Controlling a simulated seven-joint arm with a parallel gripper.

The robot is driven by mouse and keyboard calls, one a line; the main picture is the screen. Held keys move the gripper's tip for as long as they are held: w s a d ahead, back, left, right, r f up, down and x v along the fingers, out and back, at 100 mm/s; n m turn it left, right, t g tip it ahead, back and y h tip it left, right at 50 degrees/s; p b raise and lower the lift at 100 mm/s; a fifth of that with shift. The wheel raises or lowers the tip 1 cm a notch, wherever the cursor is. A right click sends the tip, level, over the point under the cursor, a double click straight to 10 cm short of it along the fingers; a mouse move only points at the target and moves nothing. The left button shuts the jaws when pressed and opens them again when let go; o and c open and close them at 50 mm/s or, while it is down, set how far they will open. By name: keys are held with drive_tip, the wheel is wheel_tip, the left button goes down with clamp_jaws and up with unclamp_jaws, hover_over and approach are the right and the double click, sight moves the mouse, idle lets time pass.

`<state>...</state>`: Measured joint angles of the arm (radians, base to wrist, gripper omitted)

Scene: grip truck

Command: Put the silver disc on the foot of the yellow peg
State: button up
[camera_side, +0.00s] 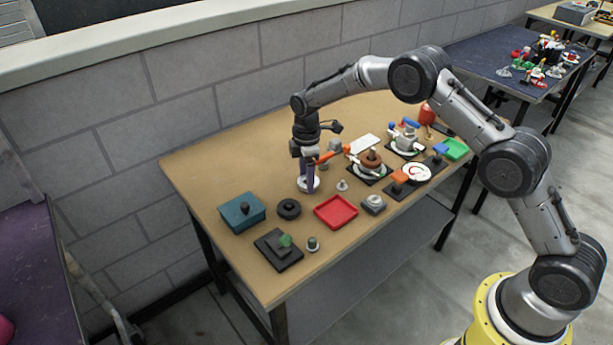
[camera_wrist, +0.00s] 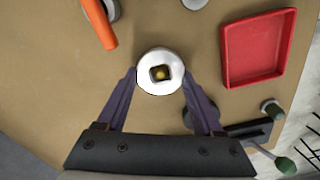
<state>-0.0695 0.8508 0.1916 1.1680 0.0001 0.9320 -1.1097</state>
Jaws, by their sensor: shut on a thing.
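The silver disc (camera_wrist: 147,85) is a pale ring between the fingertips of my gripper (camera_wrist: 160,76) in the wrist view. The fingers are shut on it from both sides. A small yellow tip, the yellow peg (camera_wrist: 161,73), shows in the dark square hole at the disc's middle. The disc appears to be around the peg, seen from above. The peg's foot is hidden under the disc, so I cannot tell if the disc touches it. In the side view, my gripper (camera_side: 309,184) points straight down, with the disc low near the tabletop.
A red tray (camera_side: 336,212) lies to the right of my gripper. A black ring (camera_side: 288,209), a teal box (camera_side: 242,212) and a black plate (camera_side: 278,250) lie nearer the front. An orange bar (camera_wrist: 99,23) is close by. The table's left end (camera_side: 205,165) is clear.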

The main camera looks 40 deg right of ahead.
drive_tip(key=shift+f, duration=0.2)
drive_tip(key=o, duration=1.5)
drive_tip(key=shift+c, duration=0.2)
drive_tip(key=shift+r, duration=3.75)
